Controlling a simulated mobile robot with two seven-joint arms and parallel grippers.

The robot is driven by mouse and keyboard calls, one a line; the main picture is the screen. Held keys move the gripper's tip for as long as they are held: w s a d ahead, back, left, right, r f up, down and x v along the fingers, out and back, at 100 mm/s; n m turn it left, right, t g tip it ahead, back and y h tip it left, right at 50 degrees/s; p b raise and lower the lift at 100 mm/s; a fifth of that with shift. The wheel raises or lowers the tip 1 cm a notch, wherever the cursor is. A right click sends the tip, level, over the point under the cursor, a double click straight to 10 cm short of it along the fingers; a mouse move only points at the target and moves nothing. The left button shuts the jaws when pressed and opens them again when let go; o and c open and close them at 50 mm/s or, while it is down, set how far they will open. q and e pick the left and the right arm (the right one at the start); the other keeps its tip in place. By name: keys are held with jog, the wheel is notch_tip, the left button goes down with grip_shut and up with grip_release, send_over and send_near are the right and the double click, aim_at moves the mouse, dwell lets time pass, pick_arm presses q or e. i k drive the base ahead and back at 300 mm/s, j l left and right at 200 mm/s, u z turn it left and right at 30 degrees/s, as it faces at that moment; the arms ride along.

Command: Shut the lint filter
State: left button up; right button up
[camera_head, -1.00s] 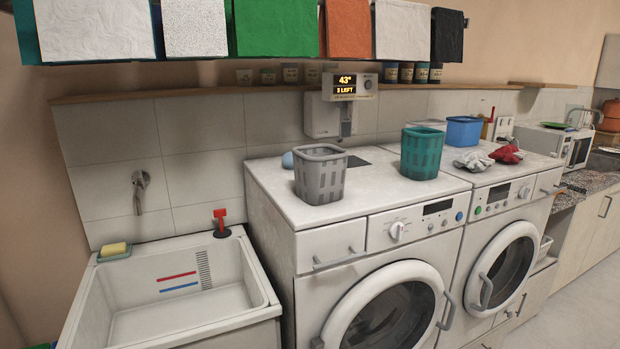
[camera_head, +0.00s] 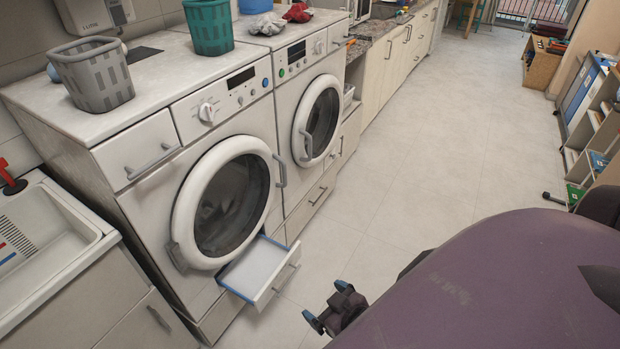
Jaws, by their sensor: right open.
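The lint filter (camera_head: 284,283) looks like the small open drawer low on the front of the nearer machine. It has a white front with a bar handle, a blue rim and a pale inside, and it is pulled well out. My right gripper (camera_head: 327,304) is open and empty, with blue fingertips apart. In the picture it is just right of and below the drawer front, and it does not touch it. My left gripper is out of view.
The nearer machine (camera_head: 188,143) has a shut round door above the drawer. A second machine (camera_head: 284,106) stands beyond it. A grey basket (camera_head: 92,76) and a teal basket (camera_head: 209,27) stand on top. The floor (camera_head: 400,165) to the right is clear.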

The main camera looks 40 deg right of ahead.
aim_at(254, 274)
jog(key=z, duration=0.95)
jog(key=k+j+u, duration=0.1)
jog(key=u, duration=0.2)
